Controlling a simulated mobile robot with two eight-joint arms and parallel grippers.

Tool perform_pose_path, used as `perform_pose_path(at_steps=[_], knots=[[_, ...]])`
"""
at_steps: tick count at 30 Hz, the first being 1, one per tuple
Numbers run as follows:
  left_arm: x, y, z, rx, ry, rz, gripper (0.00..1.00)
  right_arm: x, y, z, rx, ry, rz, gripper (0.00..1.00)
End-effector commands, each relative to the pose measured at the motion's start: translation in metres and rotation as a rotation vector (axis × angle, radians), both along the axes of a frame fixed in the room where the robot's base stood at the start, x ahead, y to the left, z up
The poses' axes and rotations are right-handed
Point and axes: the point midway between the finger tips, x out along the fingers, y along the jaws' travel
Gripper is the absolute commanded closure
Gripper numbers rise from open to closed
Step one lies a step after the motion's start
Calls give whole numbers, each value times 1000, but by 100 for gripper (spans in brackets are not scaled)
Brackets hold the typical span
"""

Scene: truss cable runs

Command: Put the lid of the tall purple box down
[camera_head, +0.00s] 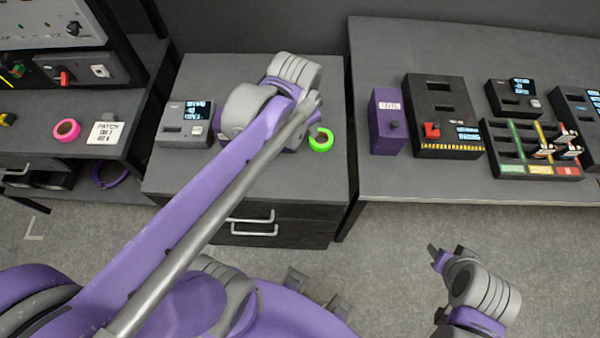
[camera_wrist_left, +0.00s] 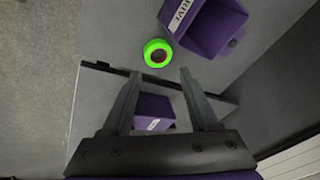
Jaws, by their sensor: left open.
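A tall purple box (camera_head: 383,138) with a white label and a dark knob stands at the left end of the right table in the head view. My left arm reaches across the drawer cabinet, and its wrist hides its gripper there. In the left wrist view my left gripper (camera_wrist_left: 159,73) is open, with nothing held. A labelled purple box with a dark knob (camera_wrist_left: 212,22) shows beyond the fingertips at upper right. Another purple labelled part (camera_wrist_left: 153,108) shows between the fingers. I cannot tell how these match, or how the lid stands. My right gripper (camera_head: 444,256) is low, apart from the box.
A green tape roll (camera_head: 321,139) lies on the cabinet (camera_head: 180,172) beside my left wrist. A grey device (camera_head: 186,124) stands at the cabinet's left. A black box with a red switch (camera_head: 443,116) stands close right of the purple box.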

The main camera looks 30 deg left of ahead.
Motion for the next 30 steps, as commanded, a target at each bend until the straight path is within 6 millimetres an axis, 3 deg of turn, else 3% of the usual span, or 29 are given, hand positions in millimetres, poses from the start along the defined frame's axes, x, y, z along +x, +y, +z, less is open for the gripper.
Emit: perform_pose_path(at_steps=[1, 3, 6, 10, 30], knots=[[-23, -11, -8, -36, -31, 63, 40, 0, 0, 0, 0, 0, 0, 50], [-47, -23, -20, -93, -73, 163, 40, 0, 0, 0, 0, 0, 0, 50], [-74, -34, -36, -166, -118, 279, 40, 0, 0, 0, 0, 0, 0, 50], [-96, -43, -52, -232, -152, 377, 40, 0, 0, 0, 0, 0, 0, 50], [-103, -46, -58, -261, -165, 421, 40, 0, 0, 0, 0, 0, 0, 50]])
